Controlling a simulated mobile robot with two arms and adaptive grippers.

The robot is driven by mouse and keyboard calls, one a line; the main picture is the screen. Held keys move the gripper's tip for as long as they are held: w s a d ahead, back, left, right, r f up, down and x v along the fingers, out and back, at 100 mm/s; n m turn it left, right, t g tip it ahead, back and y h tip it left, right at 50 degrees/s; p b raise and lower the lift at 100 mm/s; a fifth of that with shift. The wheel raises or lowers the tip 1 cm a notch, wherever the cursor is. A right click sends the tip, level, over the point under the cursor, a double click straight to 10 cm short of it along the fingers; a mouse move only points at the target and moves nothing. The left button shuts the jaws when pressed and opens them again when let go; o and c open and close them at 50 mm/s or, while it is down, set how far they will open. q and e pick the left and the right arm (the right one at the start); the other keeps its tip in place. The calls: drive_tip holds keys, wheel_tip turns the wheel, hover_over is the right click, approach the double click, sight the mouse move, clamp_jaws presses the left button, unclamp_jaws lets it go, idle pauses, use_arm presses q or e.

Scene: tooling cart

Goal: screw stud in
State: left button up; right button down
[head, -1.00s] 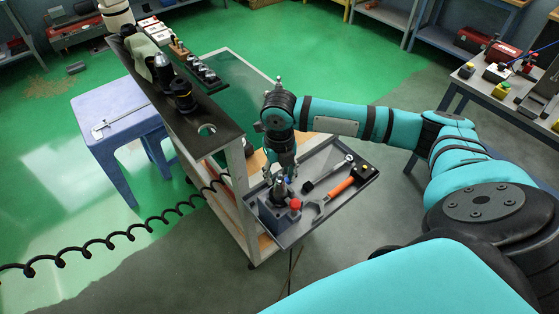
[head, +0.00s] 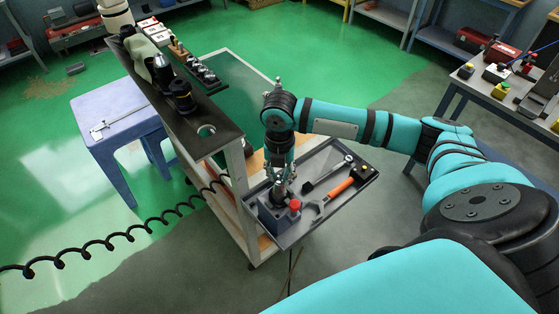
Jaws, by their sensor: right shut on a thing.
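A dark tool holder (head: 279,196) stands upright in a blue-grey block fixture (head: 275,217) with a red knob (head: 295,204), at the left end of the grey tray. My right gripper (head: 284,181) comes down from above, right over the holder. It is shut on a small metallic piece at the holder's top, which looks like the stud; the fingers hide most of it. How deep the stud sits in the holder cannot be told. My left gripper is not in view.
The tray (head: 322,223) also holds an orange-handled hammer (head: 342,187), an open-end wrench (head: 319,208) and a ratchet (head: 330,175). The cart's dark top shelf (head: 207,118) carries black tool holders (head: 181,95) close to the left. A blue stool (head: 112,113) stands beyond.

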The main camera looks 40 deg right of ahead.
drive_tip(key=shift+m, duration=0.3)
drive_tip(key=m, duration=0.4)
drive_tip(key=shift+m, duration=0.8)
drive_tip(key=shift+s+m, duration=0.1)
drive_tip(key=shift+m, duration=1.1)
drive_tip(key=m, duration=0.3)
drive_tip(key=shift+m, duration=0.3)
